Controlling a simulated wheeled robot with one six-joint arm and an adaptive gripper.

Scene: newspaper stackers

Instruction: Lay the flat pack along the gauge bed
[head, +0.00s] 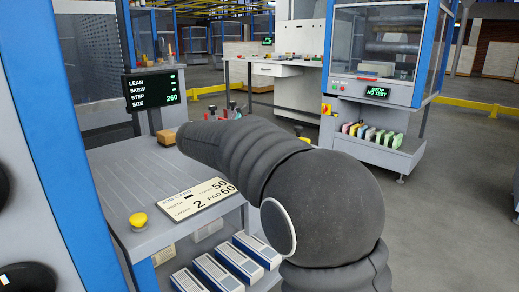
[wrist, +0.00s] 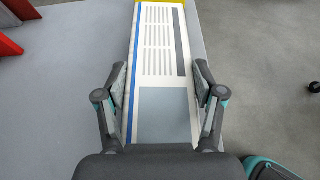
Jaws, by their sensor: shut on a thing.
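In the wrist view my gripper (wrist: 161,85) is shut on a flat pack (wrist: 160,110), one finger against each long side. The pack is white with a blue stripe along its left edge, printed lines and a grey panel. Its length runs away from my wrist. In the head view my arm hides the gripper and the held pack. A grey bench top with fine lengthwise lines (head: 128,180) stands at the left in the head view. No part there is clearly marked as the gauge bed, so I cannot tell which it is.
A display (head: 155,89) reads LEAN, SKEW, STEP, SIZE 260. A job card (head: 200,198) and a yellow button (head: 138,219) are at the bench front. Several blue-and-white packs (head: 208,272) lie below. Red parts (wrist: 12,35) show left in the wrist view. Open floor (head: 440,200) lies right.

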